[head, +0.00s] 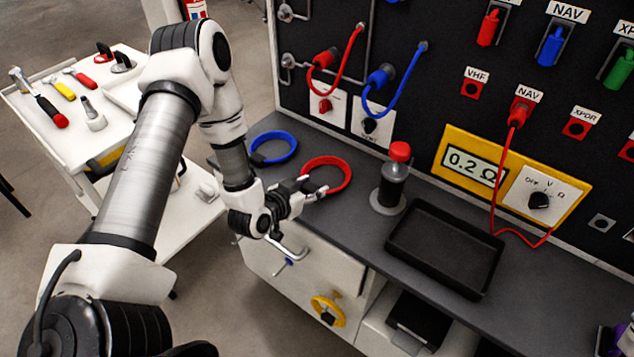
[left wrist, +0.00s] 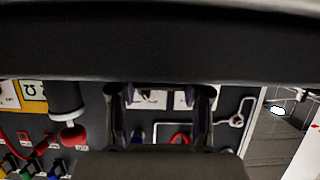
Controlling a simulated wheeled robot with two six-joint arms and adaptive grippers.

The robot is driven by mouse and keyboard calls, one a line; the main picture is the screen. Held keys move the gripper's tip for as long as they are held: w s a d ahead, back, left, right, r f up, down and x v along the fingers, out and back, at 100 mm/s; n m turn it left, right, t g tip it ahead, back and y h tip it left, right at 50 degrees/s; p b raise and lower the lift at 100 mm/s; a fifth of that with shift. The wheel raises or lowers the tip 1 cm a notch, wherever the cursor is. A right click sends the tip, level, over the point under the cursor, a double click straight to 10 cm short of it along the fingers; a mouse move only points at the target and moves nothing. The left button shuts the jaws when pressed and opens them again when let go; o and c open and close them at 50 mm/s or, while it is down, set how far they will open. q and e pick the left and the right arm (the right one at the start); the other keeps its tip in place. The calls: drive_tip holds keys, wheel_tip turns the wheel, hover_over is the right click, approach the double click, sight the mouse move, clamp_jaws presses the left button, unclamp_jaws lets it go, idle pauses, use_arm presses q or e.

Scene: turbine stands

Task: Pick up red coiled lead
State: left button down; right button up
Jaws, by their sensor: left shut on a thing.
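The red coiled lead (head: 348,176) is a thick red ring at the left part of the dark grey bench in the head view. My left gripper (head: 312,188) reaches it from the left and is shut on the ring's near left side. I cannot tell whether the ring rests on the bench or is just off it. In the left wrist view the two fingers of my left gripper (left wrist: 160,105) show, but the lead is not clear there. My right gripper is not in view.
A blue coiled lead (head: 290,146) lies left of the red one. A red-capped dark bottle (head: 394,180) and an empty black tray (head: 447,247) stand to the right. The upright panel (head: 420,90) with hanging leads rises behind. A white tool cart (head: 50,77) is at left.

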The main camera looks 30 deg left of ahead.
use_arm(q)
drive_tip(key=shift+r, duration=0.15)
drive_tip(key=shift+r, duration=0.25)
wheel_tip(320, 180, up, 3)
drive_tip(key=s+a+r+p, duration=0.1)
drive_tip(key=s+p, duration=0.5)
drive_tip(key=s, duration=1)
drive_tip(key=shift+r, duration=0.1)
